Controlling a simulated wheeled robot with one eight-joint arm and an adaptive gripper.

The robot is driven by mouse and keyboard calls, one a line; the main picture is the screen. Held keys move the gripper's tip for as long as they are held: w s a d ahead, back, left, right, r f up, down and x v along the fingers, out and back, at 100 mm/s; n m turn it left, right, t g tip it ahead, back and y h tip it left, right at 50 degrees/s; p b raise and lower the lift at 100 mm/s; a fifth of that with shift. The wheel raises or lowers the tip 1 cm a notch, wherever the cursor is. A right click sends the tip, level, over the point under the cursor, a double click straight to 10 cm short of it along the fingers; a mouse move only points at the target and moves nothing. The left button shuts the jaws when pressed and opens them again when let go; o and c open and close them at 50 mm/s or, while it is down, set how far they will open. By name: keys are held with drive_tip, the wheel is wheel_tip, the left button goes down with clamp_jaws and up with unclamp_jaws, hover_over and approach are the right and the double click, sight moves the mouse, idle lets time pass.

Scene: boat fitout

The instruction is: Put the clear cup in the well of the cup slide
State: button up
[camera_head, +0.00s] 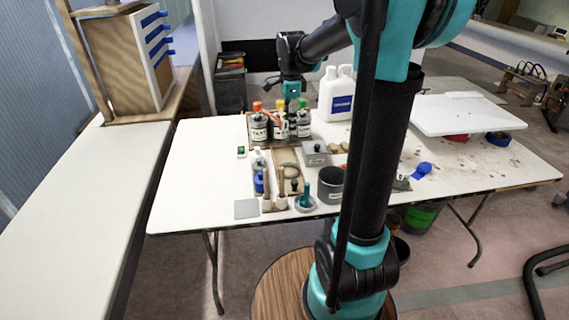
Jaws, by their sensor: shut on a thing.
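My gripper (292,103) is at the back of the white table, at the far end of my arm, over or just behind a group of capped bottles. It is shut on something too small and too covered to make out. I cannot pick out the clear cup for sure. A pale, see-through-looking piece (258,160) stands behind a blue-bodied container (259,182) at the front left of the group, but I cannot tell what it is. I cannot identify the cup slide or its well with certainty; a brown wooden tray (285,156) lies in the middle.
White jugs (338,98) are behind right. A dark grey pot (330,187) and a teal-handled round piece (306,200) stand in front. The table's left part (195,175) is clear. My arm hides part of the table.

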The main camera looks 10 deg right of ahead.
wheel_tip(320, 180, down, 16)
drive_tip(key=shift+f, duration=0.1)
idle(0.4)
drive_tip(key=o, duration=1)
wheel_tip(320, 180, up, 12)
drive_tip(key=shift+r, duration=0.1)
